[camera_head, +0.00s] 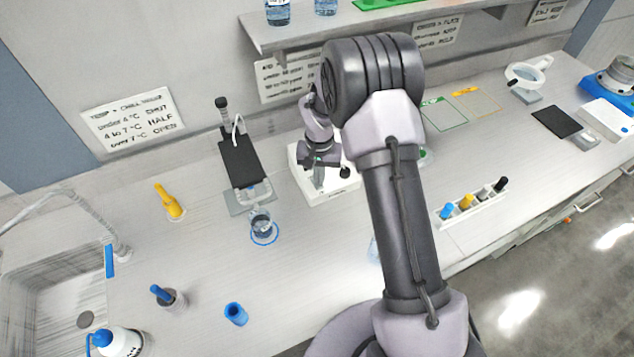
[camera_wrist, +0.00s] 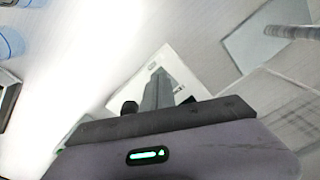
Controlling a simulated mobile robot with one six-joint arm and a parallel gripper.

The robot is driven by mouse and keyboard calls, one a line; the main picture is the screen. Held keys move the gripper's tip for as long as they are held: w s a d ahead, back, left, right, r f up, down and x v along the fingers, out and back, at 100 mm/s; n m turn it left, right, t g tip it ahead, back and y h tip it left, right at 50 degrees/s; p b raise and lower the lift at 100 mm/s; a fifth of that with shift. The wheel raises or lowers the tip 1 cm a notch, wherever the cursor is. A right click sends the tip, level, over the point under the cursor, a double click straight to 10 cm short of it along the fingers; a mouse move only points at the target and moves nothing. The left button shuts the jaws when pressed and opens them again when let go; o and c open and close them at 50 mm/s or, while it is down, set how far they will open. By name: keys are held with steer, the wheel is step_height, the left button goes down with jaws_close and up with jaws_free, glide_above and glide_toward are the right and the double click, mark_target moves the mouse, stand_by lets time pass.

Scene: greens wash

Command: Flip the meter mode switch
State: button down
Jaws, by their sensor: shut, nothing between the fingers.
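A white boxy unit (camera_head: 345,187) stands on the counter below my gripper, with small dark lettering on its front edge. I take it for the meter. A black round knob (camera_head: 345,172) sits at its right side; in the wrist view a dark knob (camera_wrist: 130,107) shows just left of the fingers. My gripper (camera_head: 318,180) is shut and empty, pointing down over the white unit; its closed fingers (camera_wrist: 158,88) also show in the wrist view. I cannot tell whether the fingertips touch the unit. No mode switch can be made out clearly; the gripper covers part of the top.
A stand with a black panel (camera_head: 240,160) is left of the unit, with a beaker (camera_head: 261,222) before it. A marker rack (camera_head: 475,208) is right of my arm. A shelf (camera_head: 300,38) overhangs behind.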

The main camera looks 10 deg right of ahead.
steer(key=shift+f+b, duration=0.35)
steer(key=shift+f, duration=0.15)
steer(key=shift+r, duration=0.1)
steer(key=shift+r+p, duration=2.15)
steer(key=shift+r, duration=1.35)
steer(key=shift+s+f, duration=0.1)
steer(key=shift+f, duration=0.05)
